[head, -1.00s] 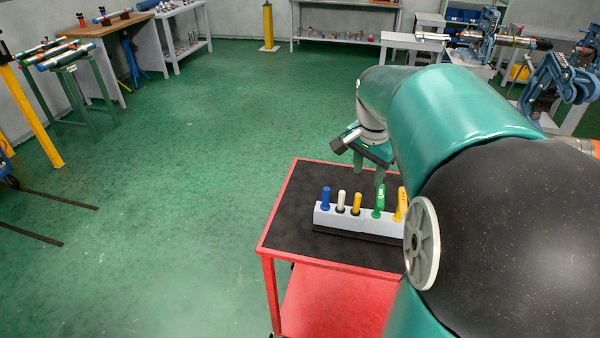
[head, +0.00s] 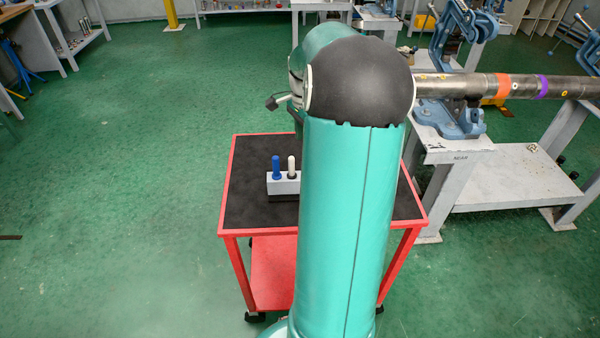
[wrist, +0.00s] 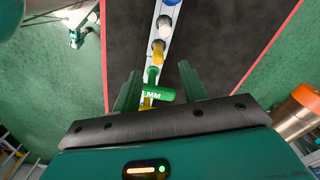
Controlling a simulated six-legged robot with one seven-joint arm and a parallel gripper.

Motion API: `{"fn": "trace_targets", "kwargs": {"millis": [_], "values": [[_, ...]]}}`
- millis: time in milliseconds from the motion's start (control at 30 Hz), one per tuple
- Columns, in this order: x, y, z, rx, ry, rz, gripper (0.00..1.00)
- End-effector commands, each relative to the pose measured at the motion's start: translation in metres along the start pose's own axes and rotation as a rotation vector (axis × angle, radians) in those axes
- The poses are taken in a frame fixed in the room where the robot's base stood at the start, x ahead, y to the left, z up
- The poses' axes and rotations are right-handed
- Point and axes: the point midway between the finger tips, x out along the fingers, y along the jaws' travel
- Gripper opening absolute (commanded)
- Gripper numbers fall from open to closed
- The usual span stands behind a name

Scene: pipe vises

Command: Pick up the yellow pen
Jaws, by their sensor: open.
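In the wrist view a pale rack (wrist: 168,38) holds several pens in a row on a black top. A yellow pen (wrist: 158,50) stands in the third place, after a blue pen (wrist: 172,2) and a white pen (wrist: 164,24). A green pen (wrist: 158,95) and part of another yellow pen (wrist: 147,103) show lower, between my fingers. My gripper (wrist: 160,68) is open over the rack, the green pen between its fingers and the third-place yellow pen ahead of the tips. In the head view my arm hides the yellow pens; the blue (head: 276,167) and white (head: 291,166) pens show.
The rack stands on a red cart (head: 260,231) with a black top. A large pipe (head: 450,86) in a blue vise (head: 455,115) lies on a grey bench (head: 455,155) to the right, near my arm.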

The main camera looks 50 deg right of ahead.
Motion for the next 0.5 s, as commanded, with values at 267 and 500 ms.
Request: {"fn": "trace_targets", "kwargs": {"millis": [267, 500], "values": [[0.051, 0.002, -0.003, 0.001, -0.001, 0.003, 0.42], [0.07, 0.001, -0.001, -0.003, -0.001, 0.002, 0.42]]}}
